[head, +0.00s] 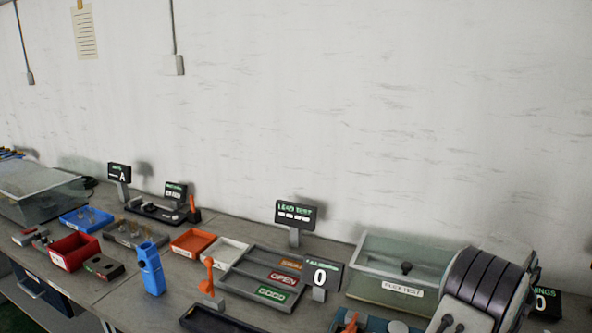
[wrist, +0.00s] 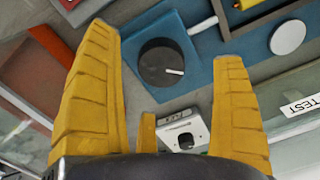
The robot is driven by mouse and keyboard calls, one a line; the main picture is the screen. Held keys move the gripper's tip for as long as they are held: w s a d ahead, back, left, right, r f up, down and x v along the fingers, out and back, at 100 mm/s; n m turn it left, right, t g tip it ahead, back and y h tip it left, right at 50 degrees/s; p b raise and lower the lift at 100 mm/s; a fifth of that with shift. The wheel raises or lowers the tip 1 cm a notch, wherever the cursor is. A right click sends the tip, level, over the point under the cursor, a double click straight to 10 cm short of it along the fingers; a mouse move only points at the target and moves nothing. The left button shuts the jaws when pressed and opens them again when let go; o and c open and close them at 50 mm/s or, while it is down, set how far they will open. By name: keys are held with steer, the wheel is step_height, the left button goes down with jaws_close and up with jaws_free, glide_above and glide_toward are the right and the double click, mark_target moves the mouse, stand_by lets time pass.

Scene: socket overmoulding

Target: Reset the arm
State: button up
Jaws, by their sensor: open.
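My gripper (wrist: 165,45) shows in the wrist view as two ridged yellow fingers spread wide apart, with nothing held between them. Beyond the fingers is a blue panel (wrist: 203,75) with a black knob (wrist: 165,62) that has a white pointer line. A white round button (wrist: 287,37) sits to the right of the knob. In the head view the gripper's fingers cannot be made out.
In the head view a clear tank (head: 385,293) stands on the bench at the right. Trays in red (head: 72,252), orange (head: 193,240) and blue (head: 85,217) lie to the left. A blue upright tool (head: 151,272) and a "0" display (head: 320,276) stand near the front.

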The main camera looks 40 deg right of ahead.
steer(key=w+a+r+n+t, duration=0.1)
steer(key=w+a+r+n, duration=0.2)
steer(key=a, duration=1.3)
steer(key=w+a+r+n+t, duration=0.1)
steer(key=w+a+r+n, duration=0.3)
steer(key=a, duration=1.3)
steer(key=w+a+r+n+t, duration=0.1)
steer(key=w+a+r+n, duration=0.3)
steer(key=w+a+n, duration=0.5)
steer(key=shift+w+a+r+t, duration=0.15)
steer(key=shift+w+a+t, duration=0.15)
steer(key=shift+w+a, duration=2.55)
steer(key=shift+s+a, duration=0.65)
steer(key=shift+s, duration=0.2)
